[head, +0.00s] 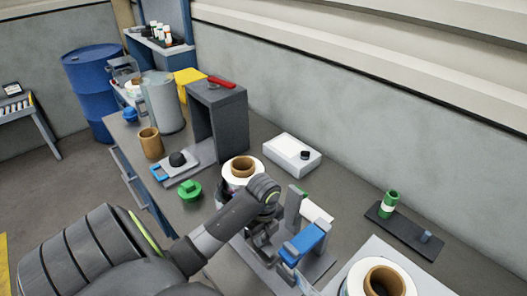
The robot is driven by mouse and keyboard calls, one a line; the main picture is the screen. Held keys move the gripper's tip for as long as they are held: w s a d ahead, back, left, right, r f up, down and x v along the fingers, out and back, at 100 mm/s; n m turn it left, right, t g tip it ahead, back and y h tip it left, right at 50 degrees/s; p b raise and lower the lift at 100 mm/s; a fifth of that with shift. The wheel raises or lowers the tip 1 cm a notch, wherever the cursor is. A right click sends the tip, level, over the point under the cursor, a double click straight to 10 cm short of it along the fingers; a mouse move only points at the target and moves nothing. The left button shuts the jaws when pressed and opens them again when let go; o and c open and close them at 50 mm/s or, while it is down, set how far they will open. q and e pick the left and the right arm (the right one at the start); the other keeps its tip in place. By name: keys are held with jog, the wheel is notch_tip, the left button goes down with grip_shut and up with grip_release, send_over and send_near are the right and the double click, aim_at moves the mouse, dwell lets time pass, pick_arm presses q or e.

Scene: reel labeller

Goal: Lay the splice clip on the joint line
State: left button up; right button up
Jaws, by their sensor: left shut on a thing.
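My left gripper (264,243) is over the bench, at the left side of a grey metal fixture (318,266). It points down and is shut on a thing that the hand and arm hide. I cannot make out the splice clip or the joint line. The fixture has a blue bar (304,243) across it and an upright grey plate (293,207). A white piece (317,211) lies behind the blue bar. My right gripper is not in view.
White reels with brown cores stand behind my left gripper (241,171) and at the lower right (383,283). A green knob (190,189), a white box (292,154) and a dark tray (402,230) with a green bottle (389,204) are around. A tall grey frame (232,116) stands behind.

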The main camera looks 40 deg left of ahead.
pick_arm(q)
jog(key=shift+s+f, duration=0.15)
jog(key=shift+f, duration=0.7)
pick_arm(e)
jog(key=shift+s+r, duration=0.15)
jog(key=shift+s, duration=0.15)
pick_arm(q)
jog(key=shift+f, duration=0.2)
jog(key=o, duration=1.1)
jog(key=shift+c, duration=0.2)
